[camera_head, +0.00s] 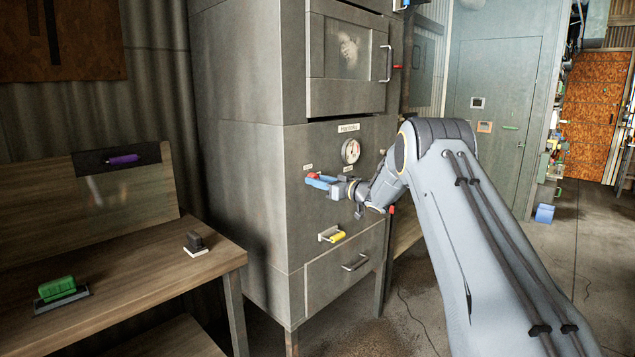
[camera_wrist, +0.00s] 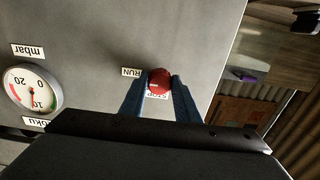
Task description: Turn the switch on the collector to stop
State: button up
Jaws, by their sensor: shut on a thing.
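The collector (camera_head: 255,135) is a tall grey metal cabinet in the middle of the head view. Its red round switch (camera_wrist: 159,82) sits on the front panel, between a RUN label (camera_wrist: 131,72) and a STOP label partly hidden by the knob and fingers. A small pale mark shows on the knob, on the side toward RUN. My gripper (camera_wrist: 158,88) has its blue fingers shut on the switch, one on each side. In the head view the switch (camera_head: 313,176) shows as a bit of red at the fingertips.
A round mbar gauge (camera_head: 351,151) sits above the switch. A yellow-handled latch (camera_head: 333,235) and a drawer handle (camera_head: 355,262) lie below. A wooden bench (camera_head: 120,268) with a green-handled tool (camera_head: 58,290) stands at left. Open floor lies at right.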

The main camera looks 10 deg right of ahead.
jog(key=shift+n+b, duration=7.75)
jog(key=shift+n, duration=1.25)
jog(key=o, duration=1)
jog(key=shift+o, duration=0.2)
jog(key=shift+d+r, duration=0.1)
jog(key=shift+d, duration=0.05)
